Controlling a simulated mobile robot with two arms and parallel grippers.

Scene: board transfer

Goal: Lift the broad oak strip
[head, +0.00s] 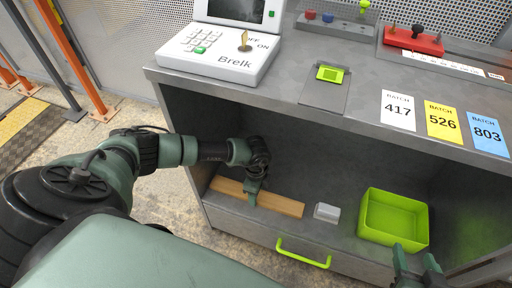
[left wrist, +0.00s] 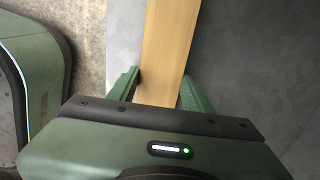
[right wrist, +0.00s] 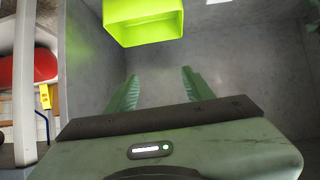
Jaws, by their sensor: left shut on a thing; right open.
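The broad oak strip (head: 280,204) lies along the lower shelf of the grey workbench. My left gripper (head: 254,196) reaches down into the shelf space and is shut on the strip near its middle. In the left wrist view the oak strip (left wrist: 166,50) runs between the two fingers of my left gripper (left wrist: 160,92). Part of the strip is hidden behind that gripper. My right gripper (head: 416,256) is open and empty at the lower right. In the right wrist view my right gripper (right wrist: 160,84) has its fingers apart with nothing between them.
A small pale grey block (head: 327,212) lies right of the strip. A lime green bin (head: 394,218) stands farther right; it also shows in the right wrist view (right wrist: 144,24). A green handle (head: 303,254) is on the drawer front below. The bench top (head: 290,80) overhangs the shelf.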

